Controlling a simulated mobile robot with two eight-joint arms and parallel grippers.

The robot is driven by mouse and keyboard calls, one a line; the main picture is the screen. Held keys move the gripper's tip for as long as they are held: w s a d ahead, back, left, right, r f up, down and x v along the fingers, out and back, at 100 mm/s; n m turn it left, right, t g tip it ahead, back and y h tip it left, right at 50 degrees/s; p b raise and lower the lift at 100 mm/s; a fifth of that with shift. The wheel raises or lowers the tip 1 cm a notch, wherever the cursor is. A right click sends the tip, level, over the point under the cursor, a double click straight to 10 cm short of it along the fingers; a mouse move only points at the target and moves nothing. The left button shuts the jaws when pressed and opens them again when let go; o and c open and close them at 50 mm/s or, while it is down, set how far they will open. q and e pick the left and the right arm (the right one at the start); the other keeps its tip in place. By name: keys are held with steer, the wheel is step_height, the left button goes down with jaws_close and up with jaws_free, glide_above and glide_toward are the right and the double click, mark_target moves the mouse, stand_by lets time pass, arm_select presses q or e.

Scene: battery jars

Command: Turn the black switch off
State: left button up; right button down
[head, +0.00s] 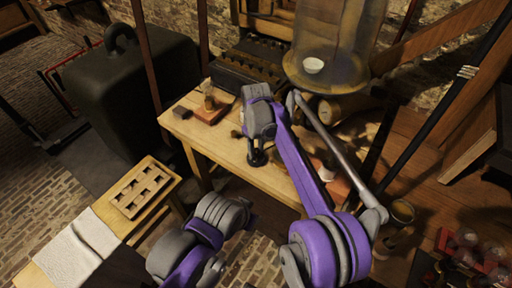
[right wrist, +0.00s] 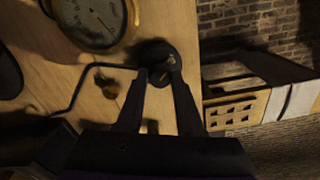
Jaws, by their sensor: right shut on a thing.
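The black switch (right wrist: 155,50) shows in the right wrist view as a dark round piece on the wooden table (right wrist: 85,125). My right gripper (right wrist: 160,72) is shut on it, with a finger on either side, and the fingers hide part of it. In the head view my right gripper (head: 257,155) points down at the table (head: 225,140), near its front edge. There the switch is mostly hidden and too dark to make out. My left gripper's fingers do not show; purple and grey arm links fill the lower middle of the head view.
A round dial gauge (right wrist: 92,18) and a bent dark rod (right wrist: 72,92) are close to the gripper. A glass bell jar (head: 340,40) stands at the back. A slotted wooden rack (head: 145,187) and a white cloth (head: 72,258) lie on a bench at left.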

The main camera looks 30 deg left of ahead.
mark_target(256, 151)
steer(key=shift+n, duration=0.6)
steer(key=c, duration=0.5)
jaws_free()
steer(key=shift+c, duration=0.2)
steer(key=shift+r, duration=0.1)
step_height(256, 151, up, 11)
steer(key=p, duration=0.1)
steer(key=shift+f, duration=0.2)
